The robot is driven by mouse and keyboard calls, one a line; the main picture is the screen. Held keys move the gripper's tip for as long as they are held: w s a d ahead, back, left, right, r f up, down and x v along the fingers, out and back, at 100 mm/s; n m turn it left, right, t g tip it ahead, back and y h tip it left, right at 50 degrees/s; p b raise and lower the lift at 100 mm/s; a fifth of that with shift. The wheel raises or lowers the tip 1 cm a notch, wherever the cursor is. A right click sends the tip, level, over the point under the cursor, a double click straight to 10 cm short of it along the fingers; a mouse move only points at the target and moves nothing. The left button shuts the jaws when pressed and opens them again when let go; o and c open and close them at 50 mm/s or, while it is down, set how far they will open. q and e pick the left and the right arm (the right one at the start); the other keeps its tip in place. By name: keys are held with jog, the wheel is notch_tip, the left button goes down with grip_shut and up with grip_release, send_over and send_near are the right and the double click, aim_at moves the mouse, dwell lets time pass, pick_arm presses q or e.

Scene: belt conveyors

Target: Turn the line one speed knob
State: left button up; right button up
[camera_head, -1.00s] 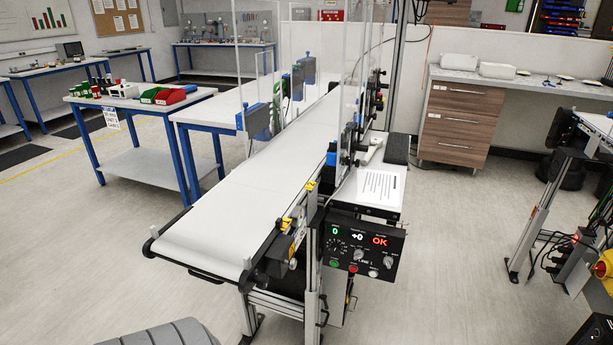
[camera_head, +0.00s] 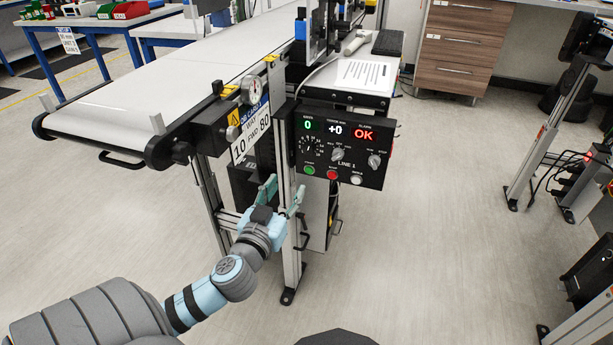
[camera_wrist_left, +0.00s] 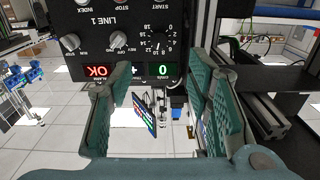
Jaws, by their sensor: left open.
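The line one control panel (camera_head: 342,177) is a black box with LINE 1 lettering, and it also shows upside down in the left wrist view (camera_wrist_left: 125,48). The speed knob (camera_head: 309,147) sits at its left inside a ring of numbers, below a green display (camera_head: 308,125) reading 0. In the left wrist view the speed knob (camera_wrist_left: 157,40) is near the top middle. My left gripper (camera_head: 283,192) is open and empty, below and left of the panel, apart from the knob. Its two green fingers (camera_wrist_left: 160,105) are spread in the left wrist view. My right gripper is not in view.
Two other knobs, the middle one (camera_head: 337,154) and the right one (camera_head: 374,161), share the panel. Green, red (camera_head: 332,175) and white buttons lie below. The white belt conveyor (camera_head: 130,98) and its metal post (camera_head: 287,230) stand beside the panel.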

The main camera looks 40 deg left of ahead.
aim_at(308, 151)
pick_arm(q)
jog(key=b+x, duration=0.1)
jog(key=x, duration=1.3)
jog(key=shift+d+r+b, duration=0.1)
jog(key=shift+r+b, duration=0.1)
jog(key=shift+b, duration=0.15)
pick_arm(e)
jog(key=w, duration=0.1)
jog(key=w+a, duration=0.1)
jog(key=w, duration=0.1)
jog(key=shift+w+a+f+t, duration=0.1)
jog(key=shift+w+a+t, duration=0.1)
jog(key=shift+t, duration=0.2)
pick_arm(q)
grip_shut()
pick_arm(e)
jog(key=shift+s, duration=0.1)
